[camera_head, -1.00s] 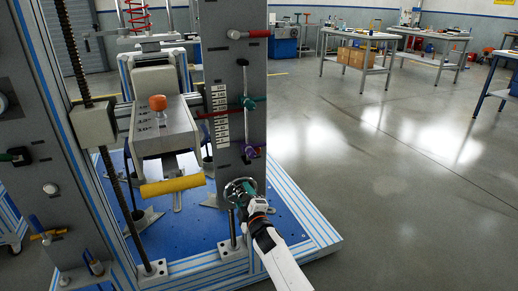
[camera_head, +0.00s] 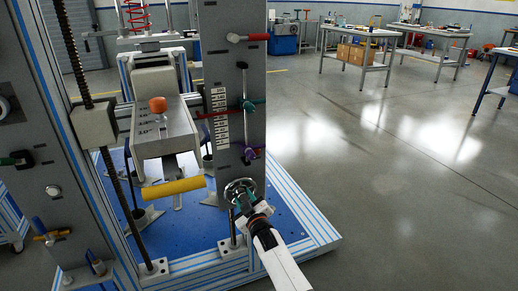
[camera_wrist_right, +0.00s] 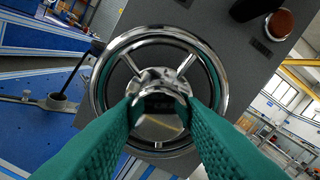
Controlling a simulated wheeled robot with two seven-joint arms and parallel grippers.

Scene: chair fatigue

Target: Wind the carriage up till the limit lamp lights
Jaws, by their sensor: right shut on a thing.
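A chrome handwheel (camera_head: 238,190) sits low on the grey upright panel. The right wrist view shows its rim and spokes (camera_wrist_right: 112,75) close up. My right gripper (camera_head: 242,202) is at the wheel, its green fingers (camera_wrist_right: 160,108) shut on the metal hub from both sides. A grey block (camera_head: 165,132) with an orange knob (camera_head: 158,104) and a yellow bar (camera_head: 173,187) stands left of the panel; I cannot tell whether it is the carriage. A dull orange dome (camera_wrist_right: 279,24) shows on the panel near the wheel, perhaps the lamp; it does not look lit. My left gripper is out of view.
A white scale strip (camera_head: 220,115) and several coloured levers are on the panel (camera_head: 236,80). A threaded screw (camera_head: 78,60) runs through a pale block (camera_head: 93,124) at left. The blue base (camera_head: 205,235) lies below. The floor (camera_head: 400,200) to the right is clear.

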